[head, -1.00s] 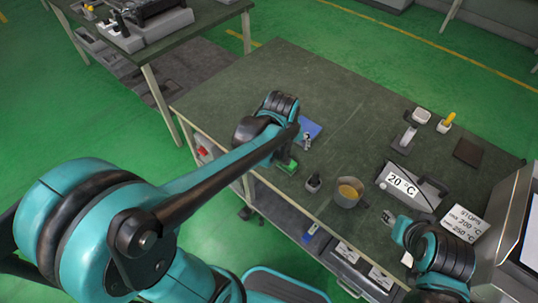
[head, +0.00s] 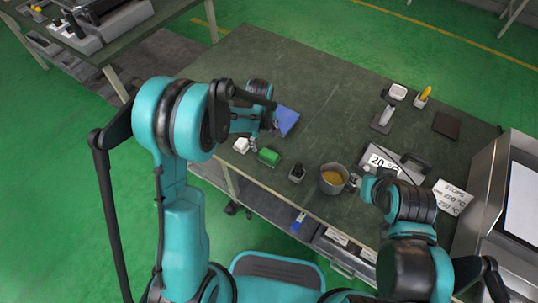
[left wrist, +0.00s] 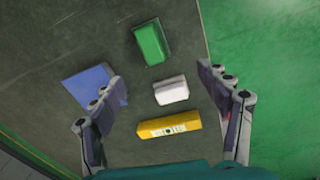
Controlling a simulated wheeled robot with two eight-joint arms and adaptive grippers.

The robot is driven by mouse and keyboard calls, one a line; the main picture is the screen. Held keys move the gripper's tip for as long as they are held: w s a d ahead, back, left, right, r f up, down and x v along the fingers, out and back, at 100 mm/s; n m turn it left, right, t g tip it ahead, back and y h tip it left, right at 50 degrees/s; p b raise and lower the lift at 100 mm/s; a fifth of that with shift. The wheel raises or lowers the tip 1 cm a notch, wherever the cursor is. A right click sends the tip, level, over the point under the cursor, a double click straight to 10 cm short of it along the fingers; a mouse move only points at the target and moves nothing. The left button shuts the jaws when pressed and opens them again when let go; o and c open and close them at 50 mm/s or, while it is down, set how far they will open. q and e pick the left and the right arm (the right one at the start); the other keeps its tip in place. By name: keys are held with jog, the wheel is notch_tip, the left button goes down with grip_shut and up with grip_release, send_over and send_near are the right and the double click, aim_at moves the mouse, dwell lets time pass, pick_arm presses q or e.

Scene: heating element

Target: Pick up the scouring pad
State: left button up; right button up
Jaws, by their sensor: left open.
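The green block (head: 268,156), which looks like the scouring pad, lies near the table's front edge. It also shows at the top of the left wrist view (left wrist: 151,43), beyond my fingertips. A white block (head: 241,145) lies beside it and shows between and just below my fingertips in the left wrist view (left wrist: 171,90). My left gripper (head: 262,134) is open and empty above the table, near these blocks. My right gripper (head: 359,184) is beside the metal cup (head: 333,180); its fingers are too small to tell.
A yellow labelled box (left wrist: 169,126) lies below the white block, and a blue flat piece (head: 286,120) is close to my left gripper. A small dark holder (head: 297,173) stands left of the cup. A 20 °C device (head: 398,165) and a brown square (head: 446,124) are at the right.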

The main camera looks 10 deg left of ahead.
pick_arm(q)
jog(key=n+g, duration=0.1)
jog(key=n, duration=0.1)
send_over(269, 153)
jog(key=f, duration=0.6)
jog(key=shift+s+a+f, duration=0.1)
jog(key=shift+a+f, duration=0.2)
jog(key=shift+f, duration=0.05)
notch_tip(269, 153, down, 3)
jog(key=shift+r+b, duration=0.2)
jog(key=shift+b, duration=0.45)
jog(key=f+b, duration=0.1)
jog(key=f, duration=0.1)
jog(key=f+b, duration=0.2)
jog(key=f, duration=0.1)
jog(key=shift+d+f, duration=0.3)
jog(key=shift+r, duration=0.1)
pick_arm(e)
jog(key=f, duration=0.2)
jog(key=w+f, duration=0.1)
jog(key=f, duration=0.1)
jog(key=shift+f, duration=0.1)
pick_arm(q)
jog(key=c, duration=1.4)
notch_tip(269, 153, up, 10)
jog(key=p, duration=0.4)
pick_arm(e)
notch_tip(269, 153, up, 4)
jog(key=shift+r, duration=0.1)
